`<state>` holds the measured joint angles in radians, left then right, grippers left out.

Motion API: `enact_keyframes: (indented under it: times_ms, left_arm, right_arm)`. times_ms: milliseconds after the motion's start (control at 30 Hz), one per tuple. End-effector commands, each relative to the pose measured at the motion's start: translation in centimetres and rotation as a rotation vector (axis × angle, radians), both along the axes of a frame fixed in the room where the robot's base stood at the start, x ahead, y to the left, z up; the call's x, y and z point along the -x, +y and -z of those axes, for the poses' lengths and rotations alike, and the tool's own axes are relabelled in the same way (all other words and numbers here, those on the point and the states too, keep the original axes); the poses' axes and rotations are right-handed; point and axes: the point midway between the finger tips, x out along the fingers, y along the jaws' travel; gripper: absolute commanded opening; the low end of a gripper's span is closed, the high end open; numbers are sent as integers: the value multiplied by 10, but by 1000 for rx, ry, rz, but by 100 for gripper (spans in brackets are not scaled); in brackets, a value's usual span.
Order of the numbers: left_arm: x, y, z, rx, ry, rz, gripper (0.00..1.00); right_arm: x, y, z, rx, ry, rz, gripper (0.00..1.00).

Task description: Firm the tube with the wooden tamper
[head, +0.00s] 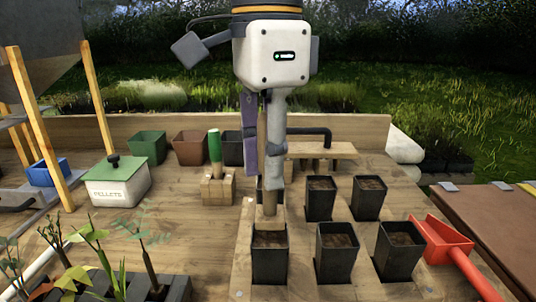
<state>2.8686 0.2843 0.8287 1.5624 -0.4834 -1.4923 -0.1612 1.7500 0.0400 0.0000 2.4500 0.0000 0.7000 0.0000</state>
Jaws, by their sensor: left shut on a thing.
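My left gripper (262,178) points straight down and is shut on the wooden tamper. The tamper (268,205) is a pale upright rod between the fingers, with a wider block at its lower end. That lower end is at the mouth of the front-left black square tube (270,265), which holds brown soil. I cannot tell whether it touches the soil. Two more front tubes (337,262) and (398,262) also hold soil. Two back tubes (320,207) and (369,206) hold soil. Another back tube is mostly hidden behind the gripper. My right gripper is out of view.
A red scoop (442,240) lies right of the tubes. A green-handled tool (215,147) stands in a wooden block. A pellet box (115,186) is at the left, with seedlings (150,255) in front of it. Empty pots and a small wooden stand (320,150) are behind.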

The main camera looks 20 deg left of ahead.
Motion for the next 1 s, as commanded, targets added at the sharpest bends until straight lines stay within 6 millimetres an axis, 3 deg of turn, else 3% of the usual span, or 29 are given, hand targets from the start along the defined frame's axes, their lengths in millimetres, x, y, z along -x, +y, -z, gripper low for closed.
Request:
enact_keyframes:
  times_ms: [533,1000]
  left_arm:
    - [0,0,0,-1,-1,0,0]
    - [0,0,14,0,-2,0,0]
  right_arm:
    - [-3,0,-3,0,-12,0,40]
    - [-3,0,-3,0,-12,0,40]
